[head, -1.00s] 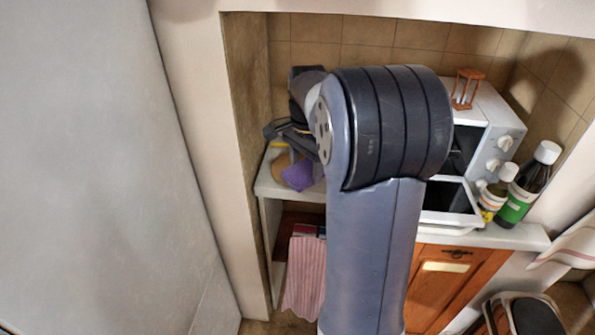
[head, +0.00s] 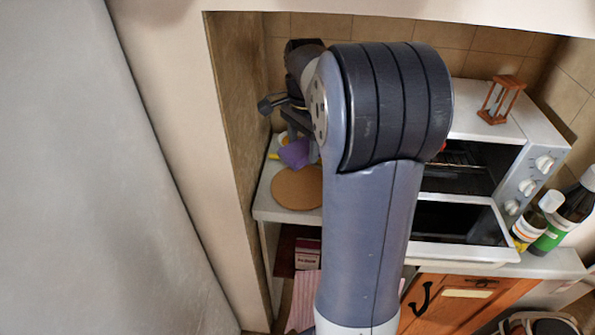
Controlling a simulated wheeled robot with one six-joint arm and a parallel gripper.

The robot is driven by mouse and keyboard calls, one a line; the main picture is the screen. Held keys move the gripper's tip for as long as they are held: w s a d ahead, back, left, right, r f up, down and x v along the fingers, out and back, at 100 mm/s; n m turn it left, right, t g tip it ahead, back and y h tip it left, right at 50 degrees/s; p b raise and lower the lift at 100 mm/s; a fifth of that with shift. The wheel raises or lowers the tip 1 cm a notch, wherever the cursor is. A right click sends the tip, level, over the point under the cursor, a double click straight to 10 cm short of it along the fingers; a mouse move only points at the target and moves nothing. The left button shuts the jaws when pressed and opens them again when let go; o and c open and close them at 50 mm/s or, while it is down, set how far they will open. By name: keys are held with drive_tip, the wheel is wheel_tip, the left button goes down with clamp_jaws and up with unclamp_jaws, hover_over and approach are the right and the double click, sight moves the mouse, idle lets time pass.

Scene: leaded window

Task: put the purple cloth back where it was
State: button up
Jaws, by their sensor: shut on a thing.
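The purple cloth (head: 294,152) is at the left end of the white counter, in the head view. It shows as a small bunched piece just past a round cork mat (head: 297,188). My gripper (head: 292,132) is directly above the cloth and shut on it. The fingertips are dark and small, and my arm hides part of them and the cloth's right side. I cannot tell whether the cloth's lower edge touches the counter.
A white oven (head: 480,165) with its door open stands right of my arm, an hourglass (head: 501,100) on top. Bottles (head: 568,215) stand at the counter's right. A yellow item (head: 273,156) lies beside the cloth. A wall closes off the left. A pink striped towel (head: 303,308) is below the counter.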

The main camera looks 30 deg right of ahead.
sight(302, 184)
wheel_tip(302, 184, down, 10)
drive_tip(key=shift+r, duration=0.1)
idle(0.4)
drive_tip(key=o, duration=0.9)
drive_tip(key=shift+o, duration=0.2)
wheel_tip(302, 184, up, 12)
drive_tip(key=shift+r, duration=0.1)
